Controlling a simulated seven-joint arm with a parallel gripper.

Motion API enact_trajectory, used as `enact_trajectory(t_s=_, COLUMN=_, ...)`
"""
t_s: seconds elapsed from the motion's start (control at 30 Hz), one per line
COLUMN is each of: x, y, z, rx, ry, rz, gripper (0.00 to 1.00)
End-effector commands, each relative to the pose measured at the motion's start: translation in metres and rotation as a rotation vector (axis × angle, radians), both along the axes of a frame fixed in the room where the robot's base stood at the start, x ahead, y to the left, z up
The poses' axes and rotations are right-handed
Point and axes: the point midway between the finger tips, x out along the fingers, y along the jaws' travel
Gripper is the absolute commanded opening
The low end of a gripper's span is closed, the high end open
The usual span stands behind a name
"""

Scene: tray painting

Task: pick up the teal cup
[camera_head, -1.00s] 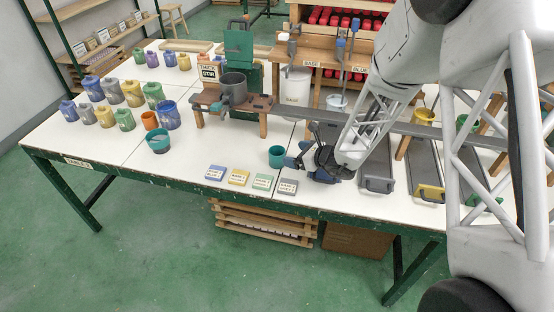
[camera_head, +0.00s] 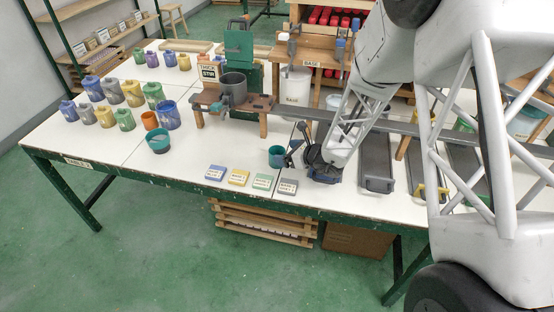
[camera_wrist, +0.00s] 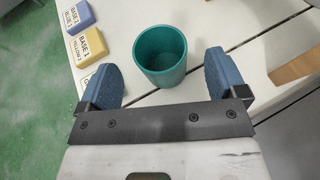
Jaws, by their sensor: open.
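The teal cup (camera_head: 276,157) stands upright on the white table, near its front edge. In the wrist view the teal cup (camera_wrist: 161,58) looks empty, and its mouth faces the camera. My gripper (camera_head: 292,153) is just right of the cup in the head view. In the wrist view its two blue fingers are spread wide, one on each side of the cup's lower part. Gaps show between the cup and both fingers, so it is not gripped. Whether the fingertips are at the cup's height is hard to tell.
Another teal container (camera_head: 158,141) stands farther left. A wooden stand with a dark grey pot (camera_head: 233,86) is behind. Grey trays (camera_head: 376,160) lie right.

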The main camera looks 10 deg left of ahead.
Motion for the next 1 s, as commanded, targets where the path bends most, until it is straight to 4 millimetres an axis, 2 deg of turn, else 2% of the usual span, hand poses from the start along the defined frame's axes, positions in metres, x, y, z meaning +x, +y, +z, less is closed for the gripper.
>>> enact_trajectory(t_s=0.1, x=0.003, y=0.013, z=-0.004, rx=-0.001, ry=0.001, rz=0.003, gripper=0.91)
enact_trajectory(t_s=0.37, x=0.011, y=0.030, z=-0.012, rx=-0.001, ry=0.000, rz=0.001, gripper=0.91)
enact_trajectory(t_s=0.97, x=0.012, y=0.031, z=-0.012, rx=0.000, ry=-0.001, rz=0.001, gripper=0.91)
enact_trajectory(t_s=1.0, x=0.012, y=0.031, z=-0.012, rx=0.000, ry=-0.001, rz=0.001, gripper=0.88)
